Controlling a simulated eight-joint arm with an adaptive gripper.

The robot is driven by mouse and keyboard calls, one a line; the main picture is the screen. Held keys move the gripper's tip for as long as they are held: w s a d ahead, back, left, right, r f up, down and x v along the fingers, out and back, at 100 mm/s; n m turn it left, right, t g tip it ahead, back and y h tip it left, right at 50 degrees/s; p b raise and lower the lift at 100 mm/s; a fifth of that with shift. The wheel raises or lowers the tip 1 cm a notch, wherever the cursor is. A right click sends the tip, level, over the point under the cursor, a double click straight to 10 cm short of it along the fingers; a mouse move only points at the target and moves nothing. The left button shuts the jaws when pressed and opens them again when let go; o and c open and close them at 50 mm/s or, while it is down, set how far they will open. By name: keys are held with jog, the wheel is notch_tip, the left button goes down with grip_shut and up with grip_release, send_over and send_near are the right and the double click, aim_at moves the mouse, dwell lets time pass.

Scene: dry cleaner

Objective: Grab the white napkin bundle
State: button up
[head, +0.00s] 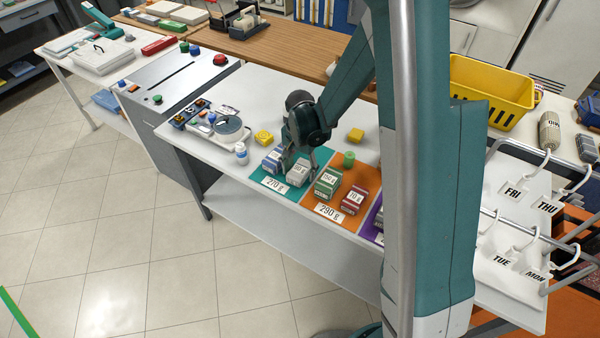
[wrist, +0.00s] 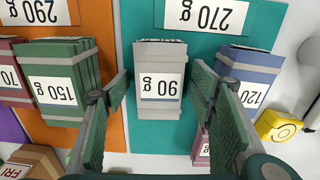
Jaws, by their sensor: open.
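The white napkin bundle, a pale grey-white stack labelled 90 g (wrist: 160,108), lies on the teal 270 g mat in the middle of the wrist view. In the head view the bundle (head: 298,175) shows under my gripper, partly covered by it. My gripper (wrist: 160,80) is open, with one finger on each side of the bundle in the wrist view. Gaps show between the fingers and the bundle, and I cannot tell how far down the fingers reach. My gripper also shows in the head view (head: 299,157), pointing down over the teal mat.
A blue 120 g bundle (wrist: 250,65) and a partly hidden pink bundle (wrist: 200,147) are close to one finger. A green 150 g bundle (wrist: 62,60) is near the other. A dark red bundle (head: 355,199) sits on the orange mat (head: 316,198). A yellow tape roll (wrist: 277,127) is nearby.

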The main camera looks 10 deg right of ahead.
aim_at(300, 169)
jog(key=shift+c, duration=0.6)
jog(key=c, duration=0.9)
jog(key=shift+r, duration=0.1)
jog(key=shift+r+p, duration=0.7)
jog(key=shift+r, duration=4.2)
